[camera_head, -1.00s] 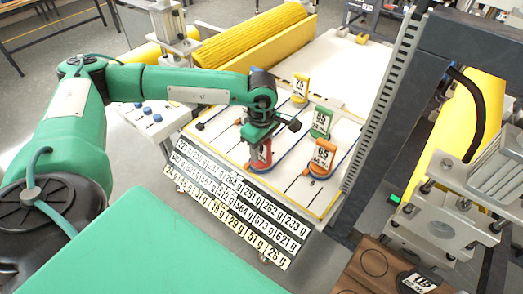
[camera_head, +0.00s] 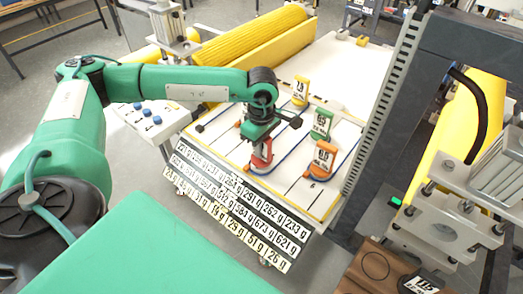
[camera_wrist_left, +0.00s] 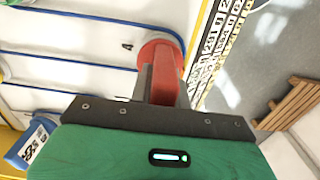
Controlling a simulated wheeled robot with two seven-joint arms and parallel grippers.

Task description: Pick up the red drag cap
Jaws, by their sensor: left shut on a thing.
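The red drag cap (camera_head: 262,160) is at the near side of the white board, on the left of the orange cap. My left gripper (camera_head: 259,144) is above it, pointing down, shut on its upper part. In the left wrist view the red cap (camera_wrist_left: 161,72) shows between the fingers, with its round base near the board's edge. I cannot tell whether its base touches the board. My right gripper is out of view.
An orange cap (camera_head: 324,157), a green cap (camera_head: 322,124) and a yellow cap (camera_head: 301,91) stand on the white board (camera_head: 340,70). A label panel (camera_head: 230,196) hangs on the near edge. A dark frame post (camera_head: 385,105) rises at the right.

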